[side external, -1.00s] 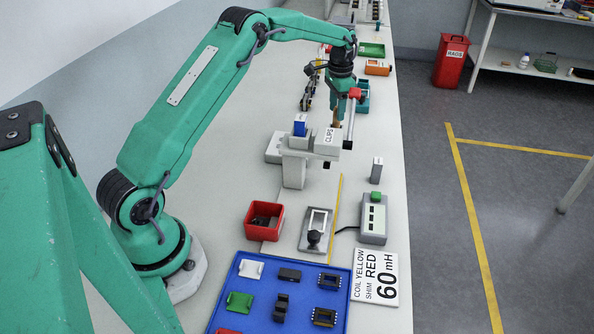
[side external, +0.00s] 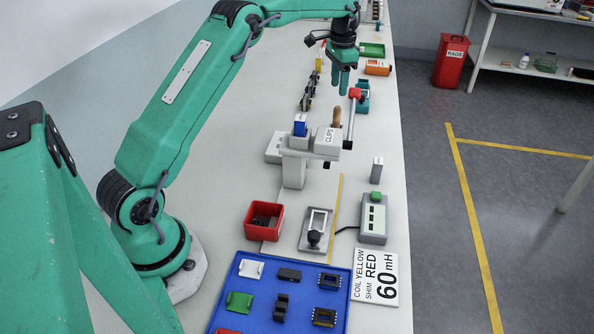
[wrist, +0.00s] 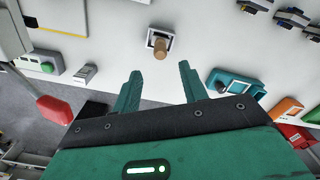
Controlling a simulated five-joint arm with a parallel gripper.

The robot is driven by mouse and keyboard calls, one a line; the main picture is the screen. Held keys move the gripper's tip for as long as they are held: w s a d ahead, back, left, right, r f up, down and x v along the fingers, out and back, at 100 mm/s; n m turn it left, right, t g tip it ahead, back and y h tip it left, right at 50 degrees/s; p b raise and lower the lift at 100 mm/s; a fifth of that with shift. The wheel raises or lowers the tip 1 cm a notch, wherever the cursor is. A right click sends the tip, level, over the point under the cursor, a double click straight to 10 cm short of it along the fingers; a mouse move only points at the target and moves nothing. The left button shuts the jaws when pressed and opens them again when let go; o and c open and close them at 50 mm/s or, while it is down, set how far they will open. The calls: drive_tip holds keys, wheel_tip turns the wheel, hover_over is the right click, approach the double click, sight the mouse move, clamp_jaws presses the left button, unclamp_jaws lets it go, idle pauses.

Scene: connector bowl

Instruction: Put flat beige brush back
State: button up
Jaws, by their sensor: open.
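The brush shows only as a tan wooden handle (side external: 336,116). It stands upright behind the grey block marked CLIPS (side external: 328,138). In the wrist view the handle (wrist: 160,47) rises from a small pale square holder (wrist: 148,36) with a dark opening. The brush's lower part is hidden, so its flat shape and bristles cannot be seen. My gripper (side external: 342,92) is above and beyond the handle, apart from it. In the wrist view my two fingers (wrist: 160,72) are spread with nothing between them, and the handle lies ahead of their gap.
A teal device (side external: 362,100) and an orange box (side external: 377,67) lie farther back. A blue tray of parts (side external: 257,297) and a red bin (side external: 264,218) are in front. Bench left of the fixture is mostly clear.

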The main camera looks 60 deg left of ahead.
drive_tip(key=shift+s+d+r, duration=0.15)
drive_tip(key=shift+d+r, duration=0.1)
drive_tip(key=shift+r, duration=0.2)
drive_tip(key=s+d+r+n+t, duration=0.2)
drive_tip(key=s+d+r+t, duration=0.1)
drive_tip(key=s+d+r, duration=0.85)
drive_tip(key=s+d+f+t, duration=0.1)
drive_tip(key=s+d+f, duration=0.1)
drive_tip(key=s, duration=1)
drive_tip(key=s+d+f+n+t, duration=0.1)
drive_tip(key=s+d+f, duration=0.1)
drive_tip(key=s, duration=1)
drive_tip(key=shift+d+n+t, duration=0.3)
drive_tip(key=shift+d, duration=0.4)
drive_tip(key=shift+o, duration=0.5)
